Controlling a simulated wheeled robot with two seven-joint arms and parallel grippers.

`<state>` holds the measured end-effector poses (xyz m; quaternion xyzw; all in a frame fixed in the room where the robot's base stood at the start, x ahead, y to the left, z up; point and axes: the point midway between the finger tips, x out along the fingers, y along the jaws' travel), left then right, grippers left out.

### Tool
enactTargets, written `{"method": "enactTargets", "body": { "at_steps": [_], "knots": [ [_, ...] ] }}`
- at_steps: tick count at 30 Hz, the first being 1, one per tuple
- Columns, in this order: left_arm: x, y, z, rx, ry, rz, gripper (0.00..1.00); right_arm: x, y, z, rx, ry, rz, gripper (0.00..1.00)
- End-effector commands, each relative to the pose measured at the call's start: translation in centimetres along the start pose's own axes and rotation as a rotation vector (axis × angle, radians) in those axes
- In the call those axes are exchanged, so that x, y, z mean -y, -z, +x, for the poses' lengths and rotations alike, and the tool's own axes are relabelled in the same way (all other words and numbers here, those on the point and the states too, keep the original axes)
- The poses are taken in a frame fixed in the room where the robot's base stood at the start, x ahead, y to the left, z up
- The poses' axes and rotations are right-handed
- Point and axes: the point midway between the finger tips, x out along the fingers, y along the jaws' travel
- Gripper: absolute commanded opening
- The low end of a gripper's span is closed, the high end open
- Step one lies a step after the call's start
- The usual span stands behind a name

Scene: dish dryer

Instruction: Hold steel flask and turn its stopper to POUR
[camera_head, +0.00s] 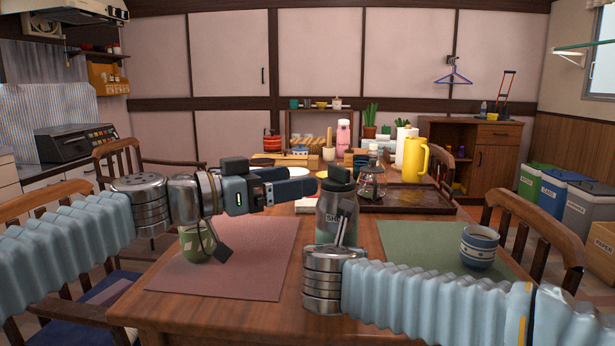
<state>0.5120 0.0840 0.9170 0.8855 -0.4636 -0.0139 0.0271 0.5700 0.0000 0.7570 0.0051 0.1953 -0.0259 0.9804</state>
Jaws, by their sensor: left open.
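A grey-green bottle (326,205) with a dark lid (340,180) and partly hidden lettering stands upright on the table at the centre. I cannot tell whether it is the steel flask. No POUR mark can be made out. My left gripper (302,185) is open, fingers pointing right, at the height of the lid and left of it in the picture. Nothing shows between its fingers. My right arm comes in from the right, and its wrist covers the lower part of the bottle. The right gripper's fingers do not show.
A glass pot (371,185) and a yellow jug (413,158) stand behind, by a dark tray (430,205). A green cup (196,246) is on the pink mat (255,275); a striped cup (479,247) is on the green mat (415,240). A pink bottle (343,138) stands farther back.

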Motion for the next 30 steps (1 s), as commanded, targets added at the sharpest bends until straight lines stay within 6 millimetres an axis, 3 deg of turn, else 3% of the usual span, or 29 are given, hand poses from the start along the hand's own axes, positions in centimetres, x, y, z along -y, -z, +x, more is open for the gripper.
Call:
{"method": "enactTargets", "body": {
  "at_steps": [5, 24, 30],
  "knots": [
    [-0.08, 0.11, 0.04, -0.001, -0.002, -0.315, 0.87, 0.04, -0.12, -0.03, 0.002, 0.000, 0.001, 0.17],
    [-0.06, 0.41, 0.03, 0.001, -0.001, -2.188, 0.87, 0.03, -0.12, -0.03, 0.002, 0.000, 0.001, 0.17],
    [-0.07, 0.48, 0.06, 0.002, -0.001, -2.703, 0.87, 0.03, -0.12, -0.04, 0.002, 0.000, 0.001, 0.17]
  ]
}}
